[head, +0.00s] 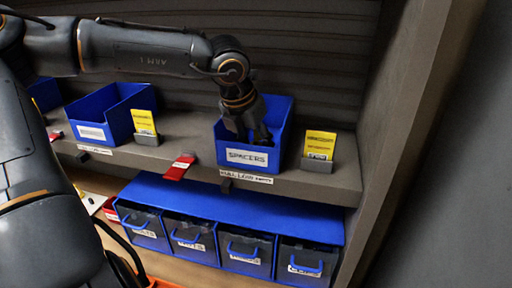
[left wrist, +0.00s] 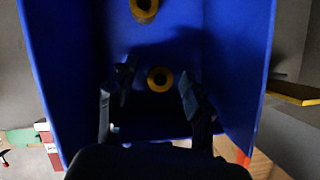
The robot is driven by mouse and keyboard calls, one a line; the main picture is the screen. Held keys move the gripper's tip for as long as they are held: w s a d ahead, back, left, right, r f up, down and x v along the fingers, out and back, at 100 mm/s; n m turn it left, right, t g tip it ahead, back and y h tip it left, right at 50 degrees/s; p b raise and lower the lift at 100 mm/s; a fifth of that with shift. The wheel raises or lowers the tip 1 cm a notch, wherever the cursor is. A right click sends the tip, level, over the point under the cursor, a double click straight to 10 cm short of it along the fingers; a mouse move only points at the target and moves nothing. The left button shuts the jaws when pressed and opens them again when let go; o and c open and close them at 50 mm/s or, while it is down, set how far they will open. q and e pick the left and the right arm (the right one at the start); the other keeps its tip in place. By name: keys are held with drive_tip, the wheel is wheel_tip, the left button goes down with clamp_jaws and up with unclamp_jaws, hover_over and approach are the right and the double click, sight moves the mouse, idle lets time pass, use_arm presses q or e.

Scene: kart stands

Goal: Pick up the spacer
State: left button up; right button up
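The blue bin labelled SPACERS (head: 280,120) stands on the grey shelf. My left gripper (head: 247,131) reaches down into it from above. In the left wrist view, one ring-shaped yellow-brown spacer (left wrist: 160,79) lies in the bin between the two fingers of the left gripper (left wrist: 156,82). The fingers stand apart, with a visible gap on each side of the ring. A second spacer (left wrist: 144,8) lies farther off at the top edge of that view. The bin walls hide the spacers in the head view. My right gripper is not in view.
A yellow card in a holder (head: 320,146) stands just right of the bin. Another blue bin (head: 88,111) and card (head: 144,123) are to the left. A red tag (head: 179,168) hangs at the shelf edge. A blue drawer unit (head: 230,209) sits below; a side wall (head: 395,110) bounds the right.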

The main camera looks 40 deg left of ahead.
use_arm(q)
drive_tip(key=c, duration=0.9)
drive_tip(key=shift+r, duration=0.15)
